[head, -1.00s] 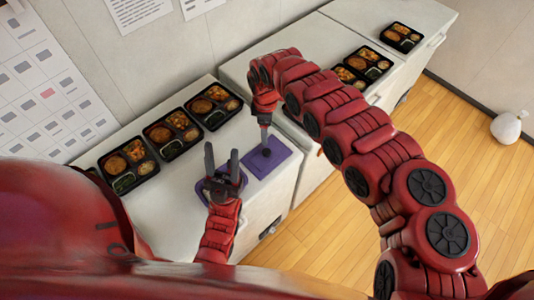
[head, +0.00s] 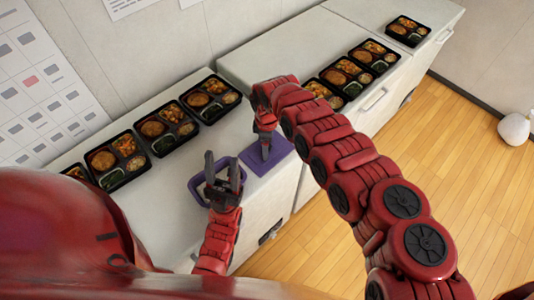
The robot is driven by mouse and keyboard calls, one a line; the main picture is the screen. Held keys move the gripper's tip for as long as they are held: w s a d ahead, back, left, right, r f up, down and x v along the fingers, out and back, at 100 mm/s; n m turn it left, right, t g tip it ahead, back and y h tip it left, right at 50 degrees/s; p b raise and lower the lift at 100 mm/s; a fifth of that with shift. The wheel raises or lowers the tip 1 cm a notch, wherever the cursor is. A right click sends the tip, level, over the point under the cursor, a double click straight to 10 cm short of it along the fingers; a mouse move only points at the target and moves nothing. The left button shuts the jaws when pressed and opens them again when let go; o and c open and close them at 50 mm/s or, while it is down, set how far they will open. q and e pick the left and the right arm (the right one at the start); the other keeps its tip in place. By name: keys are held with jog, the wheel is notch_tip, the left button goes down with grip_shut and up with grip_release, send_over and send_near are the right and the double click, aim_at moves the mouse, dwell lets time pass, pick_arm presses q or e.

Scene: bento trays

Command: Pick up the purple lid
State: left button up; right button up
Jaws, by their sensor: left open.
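A purple lid with rounded corners (head: 194,187) is on the near white counter, close to its front edge. It shows as a purple outline around a pale middle, partly hidden by my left gripper. My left gripper (head: 222,159) is open, its two dark fingers apart and pointing up in the picture, over the lid's right part. I cannot tell whether they touch it. My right gripper (head: 265,146) reaches down over a flat purple rectangle (head: 283,146) to the right of the lid. Its fingers overlap in the picture, so its opening is unclear.
Bento trays with food stand along the back of the near counter (head: 112,160). More trays stand on the middle counter (head: 344,78), and one on the far unit (head: 407,31). My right arm crosses the view's middle. A white bag (head: 514,128) lies on the wooden floor.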

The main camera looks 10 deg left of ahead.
jog(key=shift+s+r, duration=0.1)
jog(key=shift+r, duration=0.1)
jog(key=c, duration=0.4)
grip_shut()
